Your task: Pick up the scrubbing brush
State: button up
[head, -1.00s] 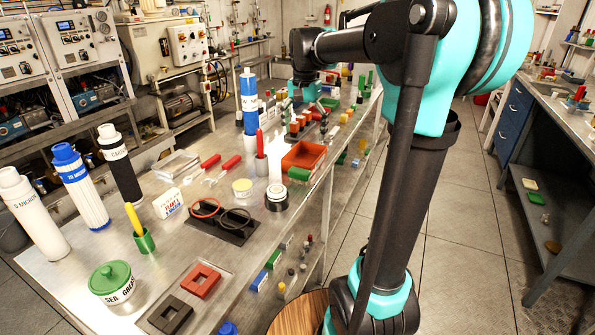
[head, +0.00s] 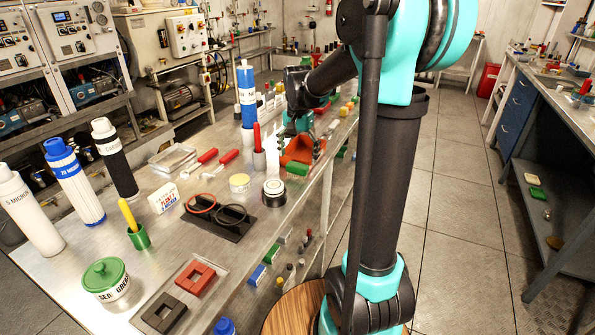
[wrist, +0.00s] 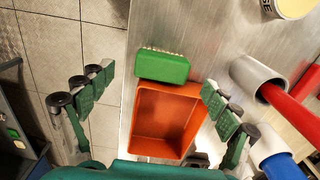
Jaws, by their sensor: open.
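The scrubbing brush is a green block with a row of pale bristles along one long side. In the wrist view the brush (wrist: 163,67) lies at the end of an orange tray (wrist: 138,115), close against its rim. In the head view the brush (head: 298,171) is just in front of the tray, near the bench's right edge. My gripper (wrist: 158,78) is open, with green padded fingers spread on either side of the brush and tray in the wrist view. In the head view my gripper (head: 297,140) is over the tray. Nothing is held.
A grey cup (wrist: 258,75) with a red-handled tool stands right of the tray in the wrist view. A blue-and-white cylinder (head: 247,95) stands behind it in the head view. A black jar (head: 274,191) stands nearer. The bench edge and floor lie close beside the brush.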

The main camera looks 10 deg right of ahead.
aim_at(297, 165)
jog(key=shift+w+a+f, duration=0.1)
jog(key=shift+f, duration=1)
jog(key=shift+w+f, duration=0.1)
jog(key=shift+f, duration=1)
jog(key=c, duration=1.2)
jog(key=shift+c, duration=0.2)
notch_tip(297, 165, up, 20)
